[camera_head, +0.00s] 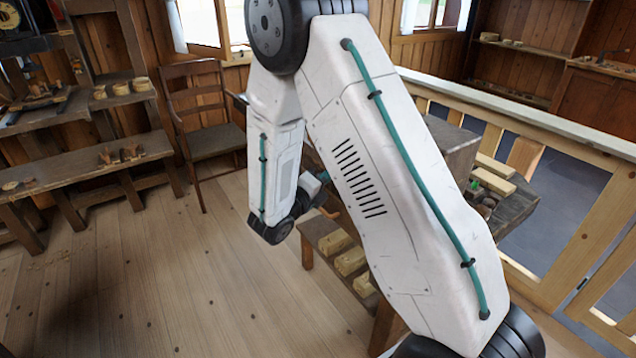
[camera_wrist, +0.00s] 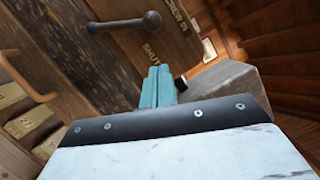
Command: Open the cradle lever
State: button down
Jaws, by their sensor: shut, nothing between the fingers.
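In the wrist view a dark metal lever (camera_wrist: 120,25) with a round knob at its right end sticks out from a brown wooden face. Lettering that reads "SHUT" is on the wood just below the knob, and more letters, partly cut off, run at the top right. My gripper (camera_wrist: 157,72) shows teal fingers pressed together, empty. In the picture they are below the knob and apart from the lever. In the head view my arm covers most of the workbench, and the lever cannot be made out.
A grey block (camera_wrist: 222,85) is right of my fingers in the wrist view. A light wooden handle (camera_wrist: 22,72) and numbered wooden blocks are at left. In the head view a chair (camera_head: 203,120) and a low bench (camera_head: 85,170) stand left, a railing (camera_head: 560,130) right; the floor at left is clear.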

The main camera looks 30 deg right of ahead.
jog(key=w+d+r, duration=0.1)
jog(key=w+d, duration=0.3)
jog(key=shift+w+d+r, duration=0.15)
jog(key=shift+d+r, duration=0.15)
jog(key=shift+r, duration=0.05)
